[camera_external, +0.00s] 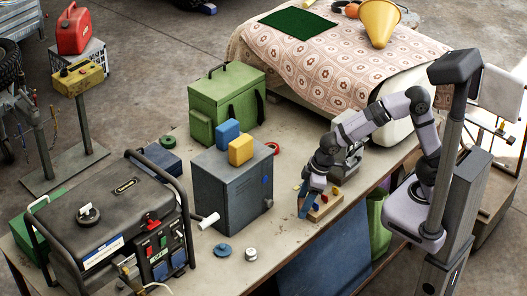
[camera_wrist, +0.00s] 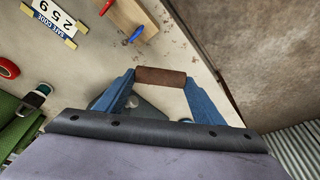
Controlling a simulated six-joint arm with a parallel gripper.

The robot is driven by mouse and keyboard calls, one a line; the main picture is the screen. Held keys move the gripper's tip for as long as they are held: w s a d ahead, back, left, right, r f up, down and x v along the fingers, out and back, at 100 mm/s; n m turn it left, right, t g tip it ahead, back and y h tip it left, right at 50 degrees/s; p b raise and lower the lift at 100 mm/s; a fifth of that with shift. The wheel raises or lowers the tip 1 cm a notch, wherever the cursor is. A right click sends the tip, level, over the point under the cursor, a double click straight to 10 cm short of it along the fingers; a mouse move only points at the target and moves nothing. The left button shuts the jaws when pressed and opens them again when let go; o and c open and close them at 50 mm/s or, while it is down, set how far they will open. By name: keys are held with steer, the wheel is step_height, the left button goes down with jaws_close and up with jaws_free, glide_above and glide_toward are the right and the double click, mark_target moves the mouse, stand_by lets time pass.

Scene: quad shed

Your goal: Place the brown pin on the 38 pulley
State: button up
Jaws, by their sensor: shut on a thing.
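My gripper (camera_wrist: 160,78) has blue fingers closed on the two ends of a brown pin (camera_wrist: 160,76), a short rust-brown cylinder held crosswise. In the external view my gripper (camera_external: 304,206) is low over the near right part of the bench, beside a wooden block (camera_external: 325,208) with coloured pegs; the pin cannot be made out there. In the wrist view this wooden block (camera_wrist: 136,18) lies beyond the pin. No number 38 is readable on any pulley. A blue-grey disc (camera_external: 222,250) and a small silver cylinder (camera_external: 250,254) lie on the bench front.
A dark grey cabinet (camera_external: 232,185) with blue and yellow blocks on top stands left of my gripper. A green toolbox (camera_external: 227,105) is behind it and a generator (camera_external: 110,235) at left. A card reading "SAFE CODE 259" (camera_wrist: 54,17) lies on the bench.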

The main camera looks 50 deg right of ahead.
steer(key=d+p+v, duration=0.2)
steer(key=p+v, duration=0.3)
steer(key=v, duration=0.9)
steer(key=shift+d+r, duration=0.15)
steer(key=shift+d, duration=0.1)
step_height(320, 180, up, 14)
steer(key=n+g+y+p, duration=0.3)
steer(key=n+y+p, duration=0.1)
steer(key=n+p, duration=0.6)
glide_above(260, 144)
steer(key=shift+s+r, duration=0.1)
steer(key=shift+f+p, duration=1.5)
steer(key=shift+f, duration=3.5)
steer(key=shift+f, duration=0.15)
